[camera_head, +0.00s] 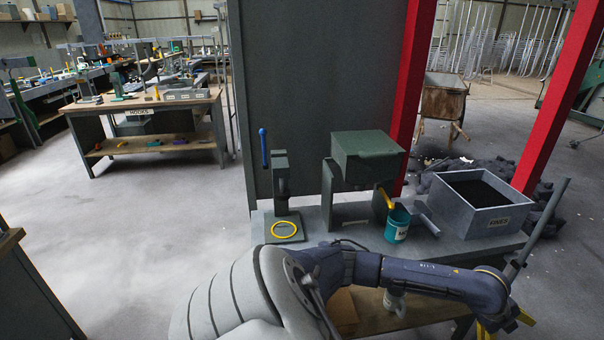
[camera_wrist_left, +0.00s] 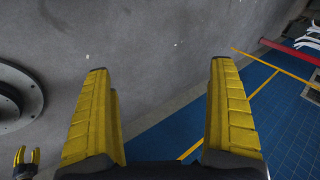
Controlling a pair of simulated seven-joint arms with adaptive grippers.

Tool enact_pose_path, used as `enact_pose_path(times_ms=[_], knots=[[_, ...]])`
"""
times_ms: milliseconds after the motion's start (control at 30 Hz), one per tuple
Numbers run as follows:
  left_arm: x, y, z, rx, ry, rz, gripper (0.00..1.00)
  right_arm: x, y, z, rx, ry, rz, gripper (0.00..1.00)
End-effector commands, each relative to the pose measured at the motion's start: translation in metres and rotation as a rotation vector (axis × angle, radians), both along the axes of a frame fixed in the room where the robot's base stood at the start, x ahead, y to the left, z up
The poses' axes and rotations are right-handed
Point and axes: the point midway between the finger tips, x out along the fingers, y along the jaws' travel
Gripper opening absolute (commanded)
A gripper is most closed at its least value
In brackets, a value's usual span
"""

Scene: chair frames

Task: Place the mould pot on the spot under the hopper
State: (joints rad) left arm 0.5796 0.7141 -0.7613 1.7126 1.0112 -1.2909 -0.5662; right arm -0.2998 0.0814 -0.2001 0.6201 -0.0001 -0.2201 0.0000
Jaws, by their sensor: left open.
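The green hopper (camera_head: 367,150) stands on the grey bench, with a yellow chute (camera_head: 386,198) at its lower right. A teal pot (camera_head: 397,226) with a pale label stands upright just below the chute; its label is too small to read. I cannot tell for sure whether it is the mould pot.
A press (camera_head: 281,185) with a blue-knobbed lever and a yellow ring (camera_head: 284,229) on its base stands left of the hopper. A grey box of dark fines (camera_head: 487,220) stands at right. A pale mug (camera_head: 394,301) sits on the lower shelf. My arm crosses the bench front.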

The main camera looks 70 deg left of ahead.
Motion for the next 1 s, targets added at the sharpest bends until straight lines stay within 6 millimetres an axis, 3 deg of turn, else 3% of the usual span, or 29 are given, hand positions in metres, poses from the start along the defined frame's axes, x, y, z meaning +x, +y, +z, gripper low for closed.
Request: enact_pose_path(times_ms=[33,200,300,467,567,767,867,1000], knots=[[-0.006,-0.022,-0.001,-0.051,-0.021,-0.002,0.92,0.000,-0.001,0.000,0.000,0.000,0.000,0.44],[-0.016,-0.071,0.002,-0.196,-0.087,0.021,0.92,0.000,-0.001,0.000,-0.001,0.000,0.000,0.44],[-0.021,-0.088,-0.001,-0.266,-0.109,0.050,0.92,0.000,-0.001,0.000,-0.001,0.000,0.000,0.44],[-0.026,-0.100,-0.020,-0.360,-0.121,0.124,0.92,0.000,-0.001,0.000,0.000,0.000,0.000,0.44],[-0.028,-0.097,-0.045,-0.402,-0.110,0.194,0.92,0.000,0.000,0.000,0.000,0.000,0.000,0.44],[-0.042,-0.074,-0.122,-0.443,-0.055,0.359,0.92,0.000,0.001,0.000,0.001,0.000,-0.001,0.44],[-0.057,-0.059,-0.168,-0.452,-0.019,0.449,0.92,0.000,0.002,0.000,0.002,0.001,-0.001,0.44],[-0.101,-0.036,-0.252,-0.459,0.051,0.603,0.92,0.000,0.003,0.000,0.003,0.000,-0.002,0.44]])
